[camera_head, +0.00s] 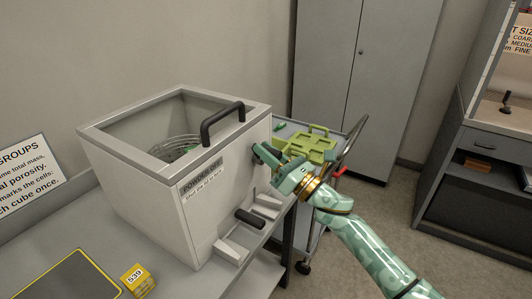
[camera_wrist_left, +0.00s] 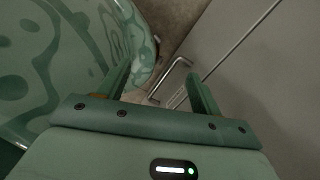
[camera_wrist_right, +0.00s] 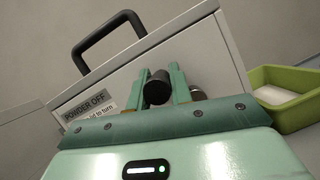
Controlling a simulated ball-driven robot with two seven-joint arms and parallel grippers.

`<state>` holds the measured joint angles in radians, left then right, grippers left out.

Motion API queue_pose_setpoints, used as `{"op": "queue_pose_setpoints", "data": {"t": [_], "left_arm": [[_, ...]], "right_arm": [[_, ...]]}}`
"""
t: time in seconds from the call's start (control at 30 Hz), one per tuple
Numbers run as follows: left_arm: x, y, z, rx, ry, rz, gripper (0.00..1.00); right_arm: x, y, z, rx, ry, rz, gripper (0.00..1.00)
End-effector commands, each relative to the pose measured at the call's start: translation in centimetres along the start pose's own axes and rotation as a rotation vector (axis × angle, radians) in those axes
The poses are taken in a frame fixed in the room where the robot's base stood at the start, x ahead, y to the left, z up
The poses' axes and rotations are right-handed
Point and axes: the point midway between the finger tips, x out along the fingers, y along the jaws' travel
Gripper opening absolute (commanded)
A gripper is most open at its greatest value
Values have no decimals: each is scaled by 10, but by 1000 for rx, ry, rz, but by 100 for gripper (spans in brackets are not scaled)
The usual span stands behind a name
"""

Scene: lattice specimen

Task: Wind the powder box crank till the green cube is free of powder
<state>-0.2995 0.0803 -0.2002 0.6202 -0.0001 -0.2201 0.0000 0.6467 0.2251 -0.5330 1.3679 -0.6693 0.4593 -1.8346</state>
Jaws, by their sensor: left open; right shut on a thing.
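The powder box (camera_head: 150,200) is a pale grey box on the bench, with a clear lid and a black lid handle (camera_head: 222,120). Through the lid I see a coiled wire basket (camera_head: 172,146) with a small green patch (camera_head: 191,149); whether this is the green cube, and how much powder is on it, I cannot tell. My right gripper (camera_head: 268,158) is at the box's right side, shut on the black crank knob (camera_wrist_right: 157,88), which sits between its fingers in the right wrist view. My left gripper (camera_wrist_left: 160,82) is open and empty, away from the box.
A black-gripped bracket (camera_head: 250,218) juts from the box's lower front. A yellow block (camera_head: 138,280) and a dark yellow-edged mat (camera_head: 68,279) lie on the bench. A cart (camera_head: 345,148) with green containers (camera_head: 310,147) stands behind my right arm. A grey cabinet (camera_head: 365,70) is behind.

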Motion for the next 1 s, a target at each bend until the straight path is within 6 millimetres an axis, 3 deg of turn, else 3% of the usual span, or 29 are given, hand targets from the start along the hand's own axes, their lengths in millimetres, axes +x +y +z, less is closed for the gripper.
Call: {"op": "queue_pose_setpoints", "data": {"t": [0.43,1.0], "left_arm": [[-23,-2,-7,0,15,-5,65],[-26,-2,-8,0,17,-6,65]], "right_arm": [[3,-12,10,241,1,-103,0],[3,-15,8,293,2,-126,0]]}}
